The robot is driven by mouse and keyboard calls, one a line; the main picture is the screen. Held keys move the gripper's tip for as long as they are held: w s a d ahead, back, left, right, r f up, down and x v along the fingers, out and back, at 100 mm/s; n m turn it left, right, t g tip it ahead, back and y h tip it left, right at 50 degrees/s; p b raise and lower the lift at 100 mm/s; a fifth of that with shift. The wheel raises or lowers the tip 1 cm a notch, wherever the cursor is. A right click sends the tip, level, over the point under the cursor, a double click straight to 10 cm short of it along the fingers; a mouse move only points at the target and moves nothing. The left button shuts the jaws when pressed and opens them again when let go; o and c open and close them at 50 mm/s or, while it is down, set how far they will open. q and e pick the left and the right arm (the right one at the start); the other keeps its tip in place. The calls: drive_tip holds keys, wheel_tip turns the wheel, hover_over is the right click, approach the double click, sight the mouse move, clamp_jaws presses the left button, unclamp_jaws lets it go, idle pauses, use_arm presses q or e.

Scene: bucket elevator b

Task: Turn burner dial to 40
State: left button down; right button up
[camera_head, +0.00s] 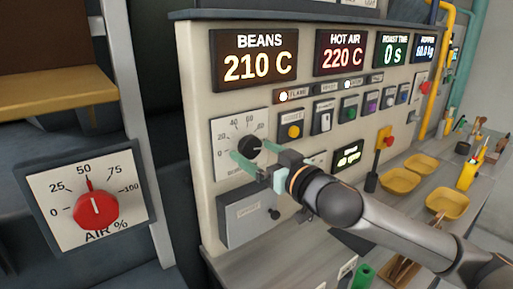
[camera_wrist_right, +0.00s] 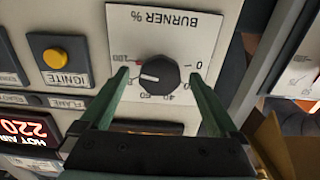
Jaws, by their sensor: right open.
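The burner dial (camera_head: 249,146) is a black round knob on a pale scale plate on the front panel. It also shows upside down in the right wrist view (camera_wrist_right: 158,77), where its white pointer line points to the side of the high numbers, seemingly near 80. My right gripper (camera_head: 250,151) is open at the dial. In the wrist view its two green fingers (camera_wrist_right: 159,74) stand on either side of the knob, with a visible gap at each side. Part of the scale is hidden behind the fingers. My left gripper is not in view.
The panel carries the BEANS display (camera_head: 254,56), the HOT AIR display (camera_head: 341,50) and a yellow ignite button (camera_wrist_right: 56,59). A grey box (camera_head: 245,222) is below the dial. A red AIR dial (camera_head: 97,209) is at the left. Yellow bowls (camera_head: 400,181) stand on the right counter.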

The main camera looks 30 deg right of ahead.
drive_tip(key=shift+w, duration=0.15)
drive_tip(key=c, duration=1.4)
